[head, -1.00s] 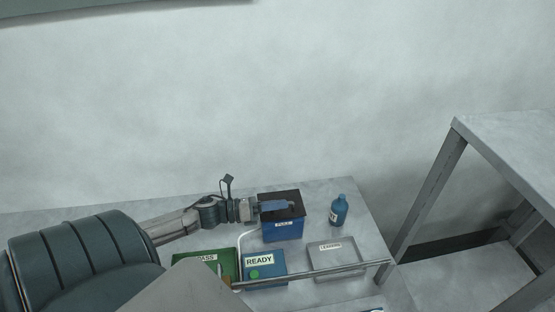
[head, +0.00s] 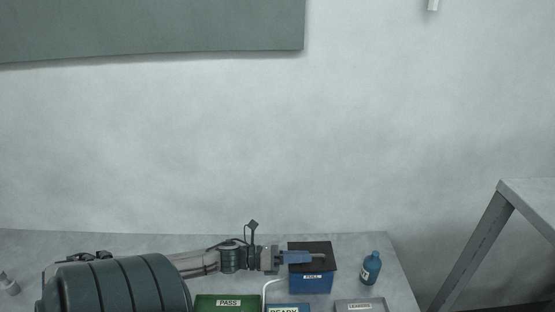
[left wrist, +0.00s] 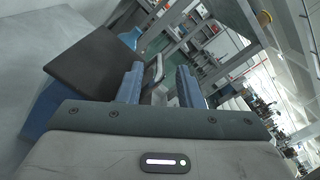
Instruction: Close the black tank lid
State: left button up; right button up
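The tank (head: 310,283) is a blue box with a label on its front, near the back right of the table in the head view. Its black lid (head: 318,247) appears to lie flat across the top. In the left wrist view the lid (left wrist: 92,62) is a dark flat plate left of the fingers, with the blue tank wall (left wrist: 42,108) below it. My left gripper (head: 303,257) reaches in from the left, its fingers in front of the lid in the head view. The wrist view shows its two fingers (left wrist: 158,85) apart. Whether they touch the lid is unclear. My right gripper is out of view.
A blue bottle (head: 371,268) stands right of the tank. A green PASS tray (head: 212,302), a blue READY tray (head: 284,308) and a grey tray (head: 375,304) lie in front, cut off by the frame. A grey metal stand (head: 480,240) is at the right.

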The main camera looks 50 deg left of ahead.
pick_arm(q)
jog(key=p+v, duration=0.2)
jog(key=v, duration=0.6)
jog(key=shift+s+a, duration=0.2)
jog(key=shift+s, duration=0.1)
